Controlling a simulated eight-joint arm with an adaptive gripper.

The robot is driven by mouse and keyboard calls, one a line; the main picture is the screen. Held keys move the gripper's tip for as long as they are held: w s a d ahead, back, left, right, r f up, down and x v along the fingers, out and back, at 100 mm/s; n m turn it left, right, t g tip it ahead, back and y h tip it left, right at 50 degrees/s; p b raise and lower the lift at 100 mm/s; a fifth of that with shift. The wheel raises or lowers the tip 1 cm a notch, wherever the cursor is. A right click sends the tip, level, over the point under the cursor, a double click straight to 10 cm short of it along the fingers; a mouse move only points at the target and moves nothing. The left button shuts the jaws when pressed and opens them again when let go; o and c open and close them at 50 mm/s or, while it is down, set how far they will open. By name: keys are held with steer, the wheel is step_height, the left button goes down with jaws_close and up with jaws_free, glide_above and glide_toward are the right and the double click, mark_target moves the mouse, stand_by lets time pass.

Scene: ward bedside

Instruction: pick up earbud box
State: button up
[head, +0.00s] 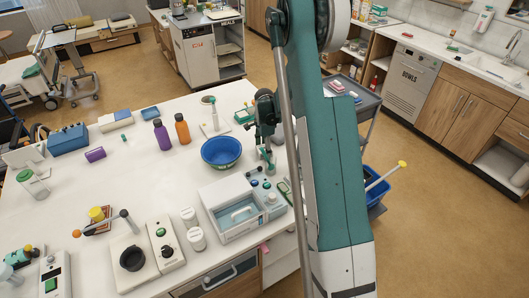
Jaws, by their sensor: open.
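My gripper (269,160) points down over the right part of the white table (100,215), just right of a blue bowl (221,152). Its fingers are small in this view; they are open and I see nothing held between them. I cannot tell for certain which thing is the earbud box. Several small dark blue and green items (254,183) lie below the gripper, behind the white case with a clear front (232,207). My arm hides part of the table's right edge.
Orange (182,129) and purple (162,136) bottles stand left of the bowl. White jars (196,238) and a device with a black ring (131,258) stand near the front edge. Bare tabletop lies in the middle left. A blue bin (378,186) stands beyond my arm.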

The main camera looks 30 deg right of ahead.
stand_by(0.4)
steer(key=c, duration=1)
steer(key=shift+r, duration=0.2)
steer(key=shift+r, duration=4.85)
